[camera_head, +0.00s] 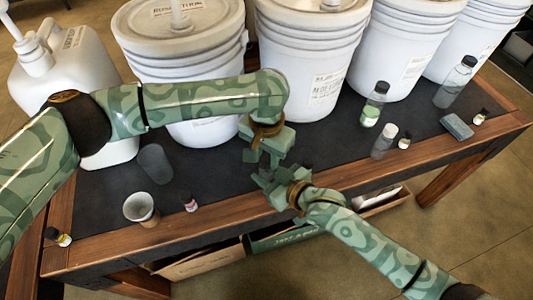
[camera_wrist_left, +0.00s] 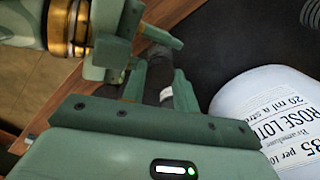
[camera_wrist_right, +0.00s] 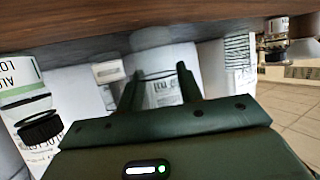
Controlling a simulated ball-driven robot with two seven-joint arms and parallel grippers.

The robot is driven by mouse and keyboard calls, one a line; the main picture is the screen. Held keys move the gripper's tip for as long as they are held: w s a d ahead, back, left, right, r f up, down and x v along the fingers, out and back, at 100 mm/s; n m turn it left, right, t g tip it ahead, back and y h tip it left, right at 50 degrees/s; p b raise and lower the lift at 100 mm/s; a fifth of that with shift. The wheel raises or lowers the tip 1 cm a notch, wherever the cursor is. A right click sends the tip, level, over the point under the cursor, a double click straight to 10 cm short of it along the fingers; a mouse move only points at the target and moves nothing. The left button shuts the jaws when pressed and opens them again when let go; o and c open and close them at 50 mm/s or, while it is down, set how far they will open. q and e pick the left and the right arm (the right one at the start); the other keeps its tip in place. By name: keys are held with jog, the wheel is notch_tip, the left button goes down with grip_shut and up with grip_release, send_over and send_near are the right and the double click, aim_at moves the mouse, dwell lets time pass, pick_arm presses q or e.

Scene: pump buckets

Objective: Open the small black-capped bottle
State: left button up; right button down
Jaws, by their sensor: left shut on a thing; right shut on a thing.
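In the left wrist view a dark, narrow bottle (camera_wrist_left: 159,84) with a small white label low on it sits between the fingers of my left gripper (camera_wrist_left: 158,90). My left gripper (camera_head: 262,160) is shut on it over the middle of the table. My right gripper (camera_head: 280,181) meets it from the front right, its fingers at the bottle's far end in the left wrist view. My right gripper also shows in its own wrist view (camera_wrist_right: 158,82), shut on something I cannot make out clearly. The cap is mostly hidden, and I cannot tell whether it is off the bottle.
Large white buckets (camera_head: 318,85) line the table's back, with a white jug (camera_head: 65,85) at left. Boxes (camera_head: 205,261) sit below.

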aim_at(266, 158)
pick_arm(q)
jog(key=n, duration=0.6)
jog(key=shift+w+r+n, duration=0.1)
jog(key=shift+n, duration=0.3)
jog(key=n, duration=0.8)
pick_arm(e)
jog(key=shift+s+a, duration=0.1)
pick_arm(q)
jog(key=shift+r, duration=0.15)
jog(key=shift+r, duration=0.95)
jog(key=shift+r, duration=2)
pick_arm(e)
jog(key=c, duration=0.9)
grip_release()
